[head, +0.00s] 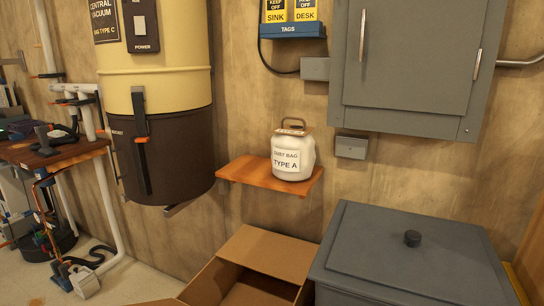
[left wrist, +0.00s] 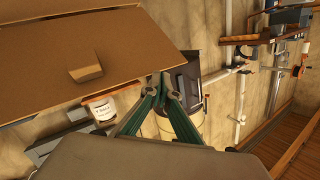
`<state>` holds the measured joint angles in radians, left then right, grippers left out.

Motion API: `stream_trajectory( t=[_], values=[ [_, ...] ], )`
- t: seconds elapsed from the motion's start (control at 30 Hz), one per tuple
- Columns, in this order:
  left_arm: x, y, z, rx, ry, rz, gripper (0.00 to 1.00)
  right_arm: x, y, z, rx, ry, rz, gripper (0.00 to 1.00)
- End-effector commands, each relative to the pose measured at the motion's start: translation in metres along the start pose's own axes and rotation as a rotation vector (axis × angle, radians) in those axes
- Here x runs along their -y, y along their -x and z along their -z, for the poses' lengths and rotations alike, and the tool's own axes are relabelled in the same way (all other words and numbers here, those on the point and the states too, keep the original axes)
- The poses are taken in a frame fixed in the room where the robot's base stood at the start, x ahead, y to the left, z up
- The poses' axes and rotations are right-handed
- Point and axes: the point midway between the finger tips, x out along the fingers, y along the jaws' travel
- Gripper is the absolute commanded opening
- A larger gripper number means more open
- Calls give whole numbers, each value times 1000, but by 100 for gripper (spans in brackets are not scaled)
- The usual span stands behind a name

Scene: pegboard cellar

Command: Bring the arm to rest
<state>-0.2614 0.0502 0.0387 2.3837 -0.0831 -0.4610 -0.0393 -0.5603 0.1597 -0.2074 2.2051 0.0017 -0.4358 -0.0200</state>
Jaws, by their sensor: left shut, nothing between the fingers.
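My left gripper (left wrist: 163,80) shows in the left wrist view, with its green fingers drawn together and nothing held between them. It hangs in front of the wall, close to the edge of a brown cardboard surface. Neither gripper nor arm shows in the head view. A white dust bag labelled TYPE A (head: 293,158) stands upright on a small wooden shelf (head: 240,172) on the wall. The dust bag also shows in the left wrist view (left wrist: 102,108), left of the fingers.
An open cardboard box (head: 270,251) sits at the bottom middle, beside a grey lidded bin (head: 400,250). The yellow and brown vacuum canister (head: 160,150) and a grey cabinet (head: 408,65) hang on the wall. A cluttered bench (head: 60,150) stands at the far left.

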Motion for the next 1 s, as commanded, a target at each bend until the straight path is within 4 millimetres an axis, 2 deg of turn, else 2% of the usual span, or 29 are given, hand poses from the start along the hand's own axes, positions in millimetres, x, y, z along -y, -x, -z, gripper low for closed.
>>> stream_trajectory(
  t=[0.03,0.17,0.2,0.3,0.4,0.6,0.9,1.0],
  values=[
    [-10,10,-25,89,-37,-29,0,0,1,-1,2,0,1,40],
    [-32,45,-90,335,-152,-107,0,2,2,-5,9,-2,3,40],
    [-37,60,-109,410,-190,-132,0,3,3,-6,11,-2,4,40],
    [-44,94,-146,566,-273,-186,0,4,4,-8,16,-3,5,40],
    [-46,122,-170,679,-340,-225,0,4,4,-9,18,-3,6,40],
    [-45,168,-202,844,-442,-287,0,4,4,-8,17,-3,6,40],
    [-36,227,-228,1032,-573,-361,0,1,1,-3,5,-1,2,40],
    [-45,217,-220,984,-536,-362,0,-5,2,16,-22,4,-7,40]
  ],
)
